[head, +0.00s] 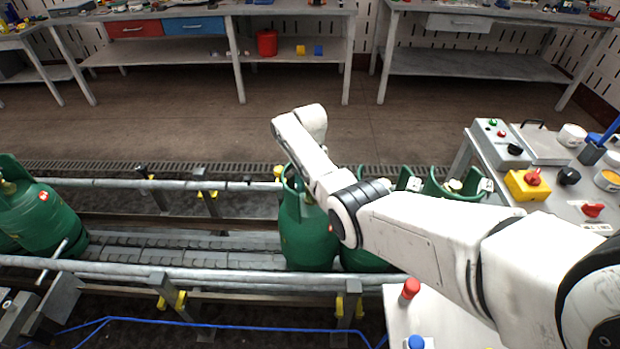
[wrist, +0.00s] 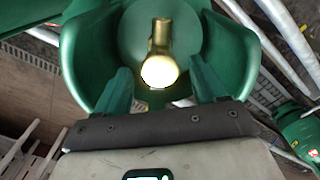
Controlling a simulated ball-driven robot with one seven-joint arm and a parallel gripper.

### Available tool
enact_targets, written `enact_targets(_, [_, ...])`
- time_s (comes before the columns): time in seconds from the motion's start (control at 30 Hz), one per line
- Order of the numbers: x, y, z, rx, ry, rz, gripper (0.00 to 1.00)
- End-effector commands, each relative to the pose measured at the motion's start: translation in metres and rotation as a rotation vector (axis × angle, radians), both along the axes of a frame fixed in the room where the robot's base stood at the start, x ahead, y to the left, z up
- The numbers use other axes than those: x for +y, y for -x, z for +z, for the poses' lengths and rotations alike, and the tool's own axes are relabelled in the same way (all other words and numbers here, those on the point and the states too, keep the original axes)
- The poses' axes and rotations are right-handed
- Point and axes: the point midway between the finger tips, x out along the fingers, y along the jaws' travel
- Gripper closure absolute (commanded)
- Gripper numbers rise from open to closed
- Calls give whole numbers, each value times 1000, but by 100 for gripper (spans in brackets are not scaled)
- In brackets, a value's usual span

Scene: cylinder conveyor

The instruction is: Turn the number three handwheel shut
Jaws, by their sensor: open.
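In the wrist view, my gripper (wrist: 160,75) is open, with one dark green finger on each side of a brass valve (wrist: 160,42). The valve has a bright, pale round end, and I cannot make out a separate handwheel or a number. Both fingers appear apart from the valve, inside the green collar (wrist: 84,55) of a cylinder. In the head view, a green cylinder (head: 305,240) stands upright on the conveyor beside my arm. More cylinders stand to its right, partly hidden by my arm, one with an open collar (head: 455,187). My gripper cannot be made out there.
Green cylinders (head: 40,215) are at the left end of the conveyor (head: 190,258). Metal rails (head: 150,270) run along both sides. A side table (head: 555,200) at right holds a control box, a yellow switch box (head: 528,185) and tubs. Floor behind the conveyor is clear.

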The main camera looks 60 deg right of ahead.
Motion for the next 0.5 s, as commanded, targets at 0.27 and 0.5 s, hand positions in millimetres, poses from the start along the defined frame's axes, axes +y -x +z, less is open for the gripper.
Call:
enact_targets(0.27, [0,-1,42,-4,2,0,29])
enact_targets(0.5, [0,-1,85,-3,2,0,29])
